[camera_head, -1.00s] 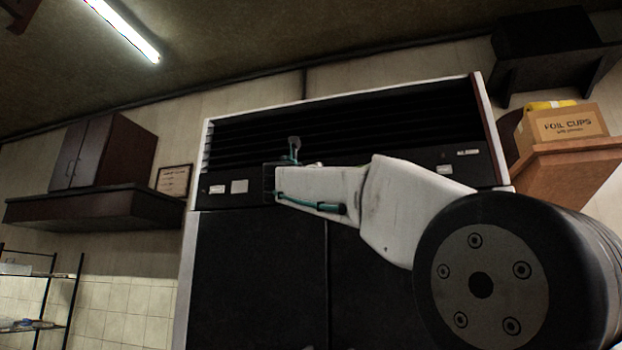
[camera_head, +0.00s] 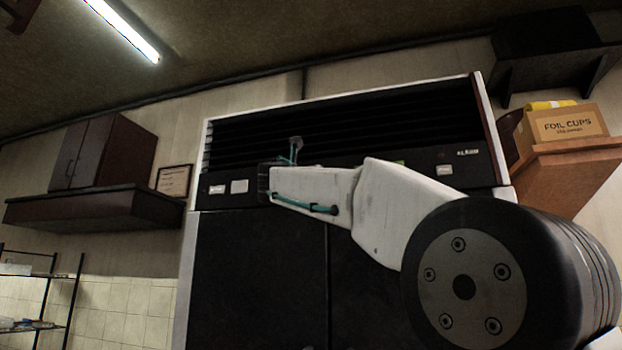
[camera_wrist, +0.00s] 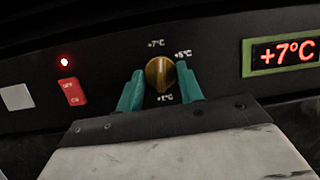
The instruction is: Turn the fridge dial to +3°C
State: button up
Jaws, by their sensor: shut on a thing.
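The fridge dial (camera_wrist: 159,74) is a round brass-coloured knob on the black panel in the wrist view. Labels +7°C, +5°C and +1°C stand around it; any other label is hidden by my gripper. My gripper (camera_wrist: 160,88) has its two teal fingers on either side of the dial, shut on it. The display (camera_wrist: 284,53) at the right reads +7°C in red. In the head view the dial is hidden behind my arm, at the top panel of the tall dark fridge (camera_head: 260,270).
A red on/off switch (camera_wrist: 71,92) with a lit red lamp (camera_wrist: 64,62) sits left of the dial. A dark wall cupboard (camera_head: 103,150) hangs at the left.

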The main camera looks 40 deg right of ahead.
jog(key=shift+w+a+r+m+g+y, duration=0.15)
jog(key=shift+m+g, duration=1.15)
jog(key=shift+m, duration=2.1)
jog(key=shift+w+r+m+g+y, duration=0.2)
jog(key=shift+m+g, duration=1.1)
jog(key=shift+m, duration=2.1)
jog(key=shift+s+a+m+g+y, duration=0.2)
jog(key=shift+m+g, duration=1.1)
jog(key=shift+m, duration=2.1)
jog(key=shift+w+d, duration=0.1)
jog(key=shift+d, duration=0.05)
jog(key=o, duration=1)
